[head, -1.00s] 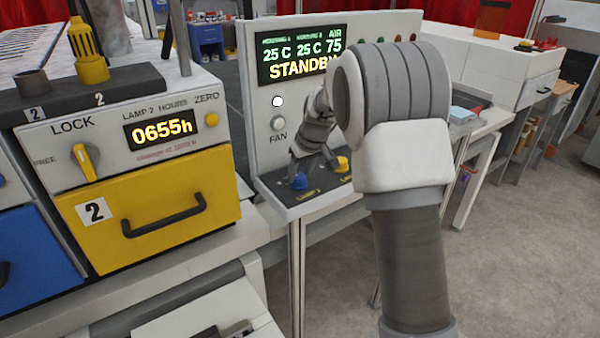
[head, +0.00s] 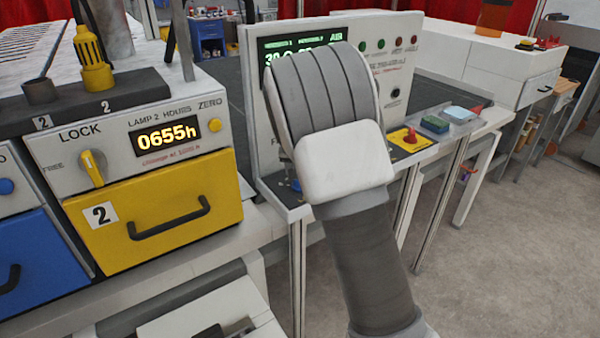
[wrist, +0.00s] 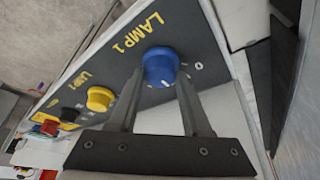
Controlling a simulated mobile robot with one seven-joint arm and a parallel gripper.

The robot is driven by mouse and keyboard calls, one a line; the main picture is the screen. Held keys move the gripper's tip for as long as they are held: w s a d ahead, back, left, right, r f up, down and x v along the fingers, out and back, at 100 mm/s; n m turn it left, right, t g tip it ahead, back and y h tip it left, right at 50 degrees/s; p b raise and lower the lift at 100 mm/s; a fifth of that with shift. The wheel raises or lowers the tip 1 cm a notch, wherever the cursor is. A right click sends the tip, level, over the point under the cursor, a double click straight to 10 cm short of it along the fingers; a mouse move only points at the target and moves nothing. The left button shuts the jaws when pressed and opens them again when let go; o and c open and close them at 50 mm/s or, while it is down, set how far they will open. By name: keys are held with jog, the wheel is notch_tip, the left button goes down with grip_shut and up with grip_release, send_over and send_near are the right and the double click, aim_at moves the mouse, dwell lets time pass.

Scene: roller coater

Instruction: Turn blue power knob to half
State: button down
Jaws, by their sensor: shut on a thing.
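The blue power knob (wrist: 162,68) sits on the dark panel marked LAMP 1 in the wrist view. A short white mark shows on its side toward my gripper, and a white 0 is printed on the panel to its right. My gripper (wrist: 159,82) is shut on the knob, with one finger on each side. In the head view only a sliver of the blue knob (head: 296,186) shows on the control box's ledge. My own arm hides the gripper and most of the knob there.
A yellow knob (wrist: 100,99) and a red button (wrist: 49,127) stand farther along the panel. In the head view, the display (head: 284,47) is partly hidden by my arm. A yellow lamp drawer (head: 160,200) with a black handle is at the left.

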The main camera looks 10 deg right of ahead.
jog(key=shift+m, duration=0.3)
jog(key=shift+c, duration=1.8)
grip_release()
jog(key=v, duration=1.7)
jog(key=shift+r, duration=0.25)
jog(key=shift+a, duration=0.15)
